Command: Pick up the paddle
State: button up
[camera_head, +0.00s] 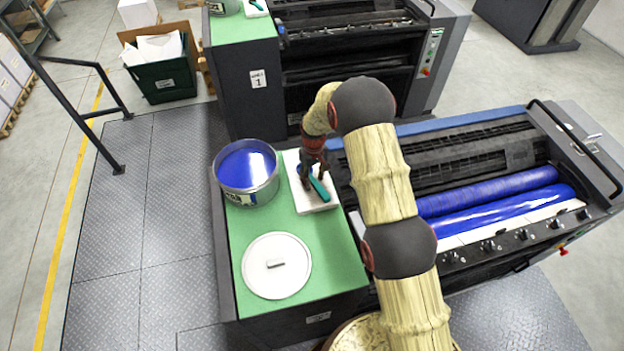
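The paddle (319,188), with a teal part showing, lies on or just above a white pad (304,205) on the green-topped cabinet. My gripper (306,178) points down from above, with its dark fingers right at the paddle, over the pad. The fingers hide part of the paddle. They are small and dark in this view, so I cannot tell whether they are open or closed on it.
An open tin of blue ink (246,172) stands left of the pad. A round white lid (276,266) with a handle lies in front on the green top (324,240). The press with blue rollers (500,205) is at right. A green bin (163,72) stands at the back left.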

jog(key=shift+c, duration=0.4)
grip_shut()
dwell(0.4)
